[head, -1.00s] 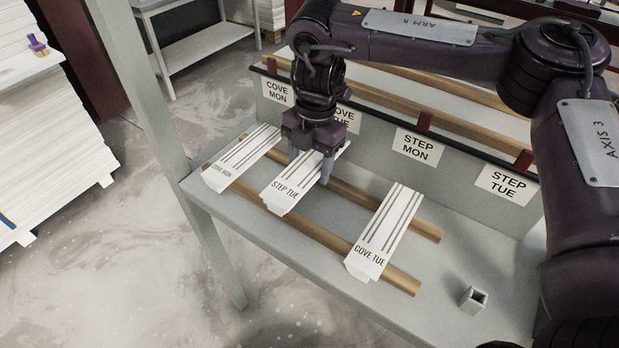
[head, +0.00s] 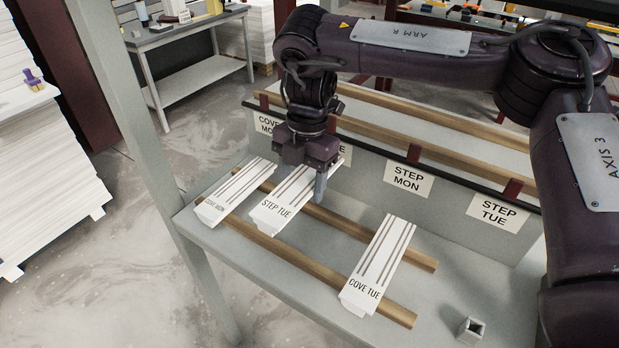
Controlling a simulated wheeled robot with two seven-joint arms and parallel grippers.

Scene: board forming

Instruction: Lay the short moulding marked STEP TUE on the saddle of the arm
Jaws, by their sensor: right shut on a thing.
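The short white moulding marked STEP TUE (head: 270,212) is in my right gripper (head: 301,186), which is shut on it around its middle. It is held just above two wooden rails (head: 327,229), between two similar mouldings. The moulding marked COVE MON (head: 234,190) lies to its left, and the one marked COVE TUE (head: 376,262) lies to its right. The far end of the held moulding is partly hidden by the gripper. My left gripper is not in view. I cannot make out a saddle for certain.
A back panel carries several labels, including STEP MON (head: 408,178) and STEP TUE (head: 498,212). Dark red brackets (head: 511,190) and long wooden bars (head: 440,128) are along its top. A small grey square cup (head: 471,329) stands at the front right. The right bench top is mostly clear.

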